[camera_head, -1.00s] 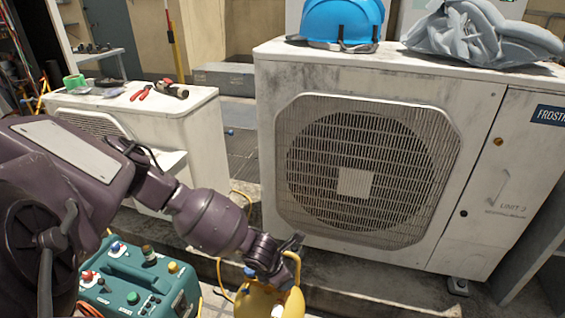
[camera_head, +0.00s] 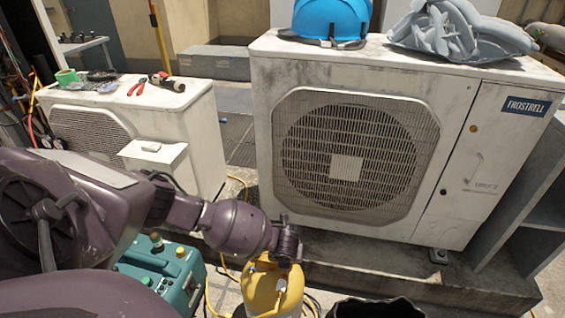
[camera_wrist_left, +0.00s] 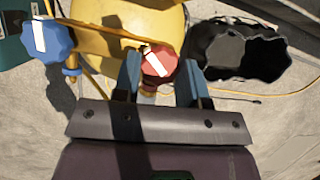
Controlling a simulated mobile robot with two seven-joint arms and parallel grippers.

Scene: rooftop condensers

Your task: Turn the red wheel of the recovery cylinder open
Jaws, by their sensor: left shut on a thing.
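The yellow recovery cylinder (camera_head: 262,289) stands at the bottom of the head view; it also shows in the left wrist view (camera_wrist_left: 110,38). Its red wheel (camera_wrist_left: 158,63), with a slanted white stripe, is in the wrist view; in the head view my gripper hides it. My left gripper (camera_wrist_left: 160,78) is shut on the red wheel, one blue-grey finger on each side. In the head view my left gripper (camera_head: 287,246) is over the cylinder's top, its fingertips hard to make out. A blue wheel (camera_wrist_left: 47,38) with a white stripe is left of the red one. My right gripper is not in view.
A black open container (camera_head: 375,307) is right of the cylinder. A teal machine (camera_head: 160,272) stands to its left, with yellow hoses on the ground. A large condenser (camera_head: 455,160) stands behind on a ledge. A smaller unit with tools on top is at left.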

